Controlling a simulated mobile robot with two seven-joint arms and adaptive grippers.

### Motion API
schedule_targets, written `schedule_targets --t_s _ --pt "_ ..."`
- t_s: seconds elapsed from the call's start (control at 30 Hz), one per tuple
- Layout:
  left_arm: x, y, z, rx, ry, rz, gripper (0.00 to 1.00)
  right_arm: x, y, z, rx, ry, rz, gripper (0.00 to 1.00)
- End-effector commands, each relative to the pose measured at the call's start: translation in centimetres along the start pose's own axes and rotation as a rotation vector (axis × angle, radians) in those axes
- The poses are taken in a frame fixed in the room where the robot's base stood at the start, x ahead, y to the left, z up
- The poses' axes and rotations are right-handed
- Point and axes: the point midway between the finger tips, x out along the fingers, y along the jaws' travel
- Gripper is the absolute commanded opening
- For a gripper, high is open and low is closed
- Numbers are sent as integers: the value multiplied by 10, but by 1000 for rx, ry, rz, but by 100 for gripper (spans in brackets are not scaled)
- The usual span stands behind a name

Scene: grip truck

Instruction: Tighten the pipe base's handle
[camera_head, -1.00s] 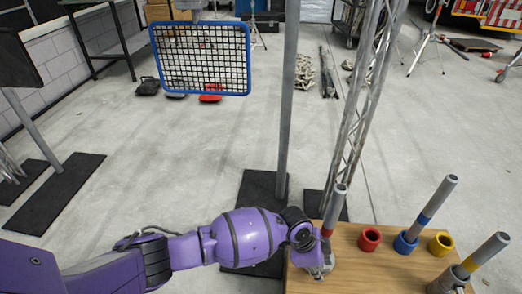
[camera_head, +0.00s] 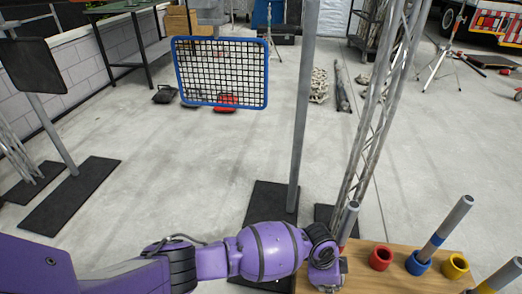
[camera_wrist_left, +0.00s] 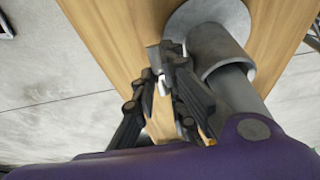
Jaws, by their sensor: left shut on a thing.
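The pipe base (camera_wrist_left: 211,45) is a grey round plate with a thick upright collar on the wooden board, seen in the left wrist view. A grey pipe (camera_wrist_left: 235,92) stands in its collar; its top also shows in the head view (camera_head: 349,219). My left gripper (camera_wrist_left: 163,76) is beside the collar. Its dark fingers are shut on the small handle (camera_wrist_left: 162,84) at the collar's side, which they mostly cover. In the head view my left wrist hides the fingers and the base. My right gripper is in neither view.
The wooden board (camera_head: 392,277) also bears a red ring (camera_head: 381,257), a blue ring (camera_head: 417,263) with a pipe, a yellow ring (camera_head: 455,267) and another pipe at right. A metal pole (camera_head: 302,120) and a truss (camera_head: 375,125) rise behind.

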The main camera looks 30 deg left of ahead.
Motion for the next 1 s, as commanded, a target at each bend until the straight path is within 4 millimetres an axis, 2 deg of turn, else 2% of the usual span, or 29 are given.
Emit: schedule_targets --t_s 0.03,0.2,0.53,0.57,0.7,1.0 --pt "-6 -2 -9 4 -42 -3 0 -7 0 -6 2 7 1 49" --pt "-2 -1 -8 2 -156 -2 0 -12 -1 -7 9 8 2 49" --pt "-1 0 -8 2 -177 -2 0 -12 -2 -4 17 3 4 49" --pt "-1 0 -8 2 -177 -2 13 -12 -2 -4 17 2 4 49" --pt "-1 0 -8 2 -177 -2 30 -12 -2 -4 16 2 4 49" --pt "-2 -2 -7 2 -176 -4 30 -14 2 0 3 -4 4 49"
